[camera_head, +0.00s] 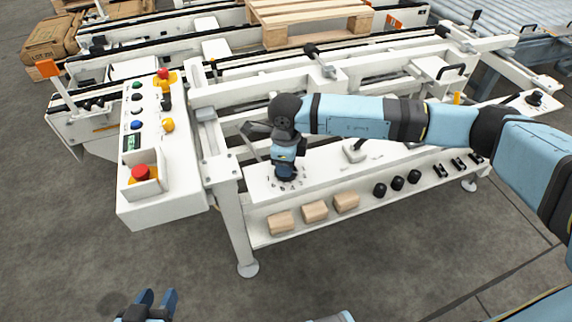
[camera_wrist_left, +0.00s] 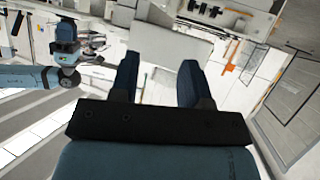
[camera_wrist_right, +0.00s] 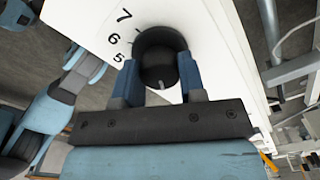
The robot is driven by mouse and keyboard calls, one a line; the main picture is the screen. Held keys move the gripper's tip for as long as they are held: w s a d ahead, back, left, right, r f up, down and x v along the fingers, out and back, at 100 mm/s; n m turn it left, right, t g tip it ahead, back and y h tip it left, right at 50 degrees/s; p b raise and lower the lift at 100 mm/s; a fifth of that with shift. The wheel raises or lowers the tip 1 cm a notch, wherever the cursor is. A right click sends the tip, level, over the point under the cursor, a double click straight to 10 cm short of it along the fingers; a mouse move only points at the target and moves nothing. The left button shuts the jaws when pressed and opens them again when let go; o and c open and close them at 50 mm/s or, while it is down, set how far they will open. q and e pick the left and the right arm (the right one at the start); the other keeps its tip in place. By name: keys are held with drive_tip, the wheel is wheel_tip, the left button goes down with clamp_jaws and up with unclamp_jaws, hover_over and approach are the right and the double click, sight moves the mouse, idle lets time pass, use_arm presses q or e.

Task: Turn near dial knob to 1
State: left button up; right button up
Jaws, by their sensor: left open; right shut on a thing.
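The near dial knob is a black round knob (camera_wrist_right: 160,58) on a white panel with printed numbers. In the right wrist view the numbers 7, 6 and 5 show to its left; the rest of the scale is hidden. My right gripper (camera_wrist_right: 160,82) is shut on the knob, one blue finger on each side. In the head view my right gripper (camera_head: 285,172) points down onto the dial at the near left end of the white shelf. My left gripper (camera_head: 150,303) is open and empty at the bottom left, well away from the dial; its spread fingers (camera_wrist_left: 157,82) show in the left wrist view.
A white control box (camera_head: 165,165) with coloured buttons and a red emergency stop (camera_head: 141,172) stands left of the dial. Wooden blocks (camera_head: 314,211) and black knobs (camera_head: 397,183) sit on the lower shelf. Another dial (camera_head: 534,98) is at the far right. The floor in front is clear.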

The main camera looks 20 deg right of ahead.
drive_tip(key=shift+w+n, duration=0.1)
drive_tip(key=shift+n, duration=0.4)
drive_tip(key=shift+n+b, duration=0.3)
drive_tip(key=shift+n, duration=0.1)
drive_tip(key=n+b, duration=0.1)
drive_tip(key=n, duration=0.2)
drive_tip(key=shift+n+b, duration=0.3)
drive_tip(key=shift+n, duration=0.3)
use_arm(q)
drive_tip(key=r+t, duration=0.1)
drive_tip(key=w+d+r+h, duration=0.1)
drive_tip(key=r, duration=0.1)
drive_tip(key=w+d+r+t, duration=0.1)
drive_tip(key=shift+d+r+t+h, duration=0.25)
drive_tip(key=shift+r+t+h, duration=0.05)
drive_tip(key=shift+h, duration=0.1)
drive_tip(key=shift+f, duration=0.1)
use_arm(e)
drive_tip(key=shift+r, duration=0.1)
drive_tip(key=o, duration=0.9)
use_arm(q)
drive_tip(key=shift+a, duration=0.15)
